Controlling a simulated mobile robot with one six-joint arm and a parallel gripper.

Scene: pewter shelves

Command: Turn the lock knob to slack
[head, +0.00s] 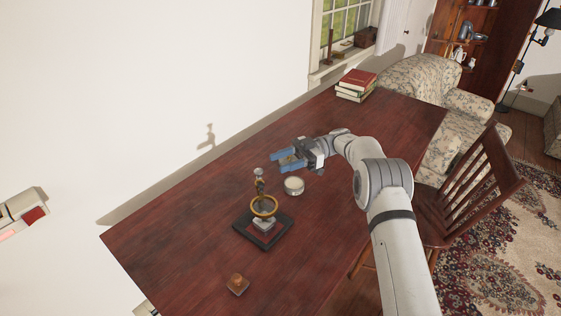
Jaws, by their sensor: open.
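A small brass instrument (264,205) with a ring and an upright post stands on a dark square base (262,229) on the wooden table. A lock knob cannot be made out on it at this size. My gripper (279,161) is open and empty, with blue fingers pointing left. It is above the table, behind and to the right of the instrument, and apart from it.
A round white-topped container (294,186) stands between the instrument and my arm. A small wooden block (238,284) lies near the table's front. Books (356,85) are stacked at the far end. A chair (470,180) stands at the right edge. The table's left part is clear.

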